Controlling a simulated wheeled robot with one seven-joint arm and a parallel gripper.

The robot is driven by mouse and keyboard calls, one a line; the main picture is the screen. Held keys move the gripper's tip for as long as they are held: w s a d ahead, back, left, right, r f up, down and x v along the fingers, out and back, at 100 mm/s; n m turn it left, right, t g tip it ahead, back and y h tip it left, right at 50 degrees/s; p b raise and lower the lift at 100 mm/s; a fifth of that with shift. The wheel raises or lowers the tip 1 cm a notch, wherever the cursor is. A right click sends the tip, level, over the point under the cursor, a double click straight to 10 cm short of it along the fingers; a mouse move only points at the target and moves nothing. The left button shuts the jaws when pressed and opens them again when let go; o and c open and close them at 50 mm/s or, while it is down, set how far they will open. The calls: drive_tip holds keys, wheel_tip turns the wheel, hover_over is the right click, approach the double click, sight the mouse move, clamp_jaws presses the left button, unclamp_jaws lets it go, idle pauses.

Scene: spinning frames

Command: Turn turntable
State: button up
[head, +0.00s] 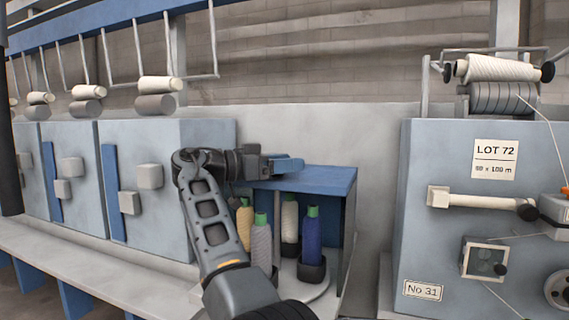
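The turntable (318,291) is a light round plate low inside a blue-topped cabinet (322,178) in the head view. Several spools stand upright on it in dark cups: a yellow one (244,225), a grey one (261,246), a pale one (290,220) and a blue one (311,238), with green tips showing on some. My gripper (288,164) is at the height of the cabinet top, at its back left, above the spools. Its fingers are seen side-on, so their opening is unclear. My arm hides the turntable's left part.
Blue-grey machine housings (155,180) stand on the left, with small spools above. A machine marked LOT 72 (480,210) stands on the right with a handle and thread. A pale ledge (110,250) runs along the left front. A gap separates cabinet and right machine.

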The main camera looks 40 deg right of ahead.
drive_tip(key=shift+p+v, duration=0.9)
drive_tip(key=shift+v, duration=2.65)
drive_tip(key=shift+w+a, duration=0.15)
drive_tip(key=shift+a, duration=0.15)
